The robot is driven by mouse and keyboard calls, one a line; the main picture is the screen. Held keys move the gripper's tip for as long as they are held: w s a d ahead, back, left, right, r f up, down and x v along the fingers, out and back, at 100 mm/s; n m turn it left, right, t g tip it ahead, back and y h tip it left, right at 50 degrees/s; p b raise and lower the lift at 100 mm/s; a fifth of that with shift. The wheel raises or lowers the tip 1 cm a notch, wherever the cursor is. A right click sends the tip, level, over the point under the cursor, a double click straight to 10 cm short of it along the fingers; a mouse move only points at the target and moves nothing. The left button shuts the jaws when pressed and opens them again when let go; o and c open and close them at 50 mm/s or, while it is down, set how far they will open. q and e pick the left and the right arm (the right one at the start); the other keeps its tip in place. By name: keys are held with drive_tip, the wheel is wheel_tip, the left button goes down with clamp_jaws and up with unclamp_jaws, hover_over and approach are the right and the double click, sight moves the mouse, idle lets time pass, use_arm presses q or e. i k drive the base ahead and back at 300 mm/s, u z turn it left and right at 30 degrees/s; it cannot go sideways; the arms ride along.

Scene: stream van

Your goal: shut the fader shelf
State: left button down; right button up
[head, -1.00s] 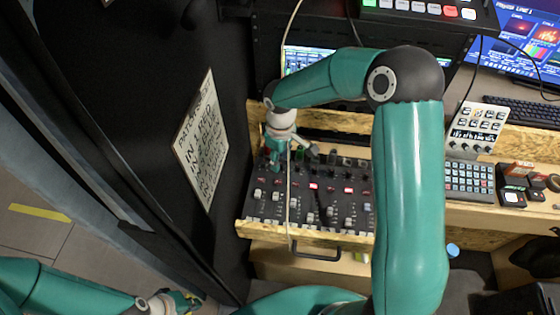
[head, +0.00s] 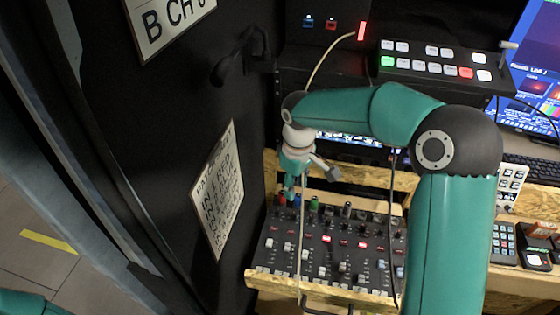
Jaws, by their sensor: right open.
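The fader shelf is a wooden pull-out; its front edge (head: 335,290) shows at the bottom of the head view. A black fader mixer (head: 325,250) lies on it, with rows of sliders and coloured plugs at the back. The shelf stands out from under the desk; its dark handle (head: 318,305) is partly cut off by the lower picture edge. My right gripper (head: 308,182) is open and empty over the back left of the mixer, its fingers apart. I cannot tell whether it touches the plugs. My left gripper is out of view.
A black wall with a sign (head: 218,190) stands close on the left. A switcher panel (head: 430,62) with lit buttons is above the desk. A cable (head: 326,60) hangs down in front of the mixer. A keypad (head: 503,243) and a small device (head: 538,252) sit on the right.

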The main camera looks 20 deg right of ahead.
sight(274, 270)
drive_tip(key=k, duration=1)
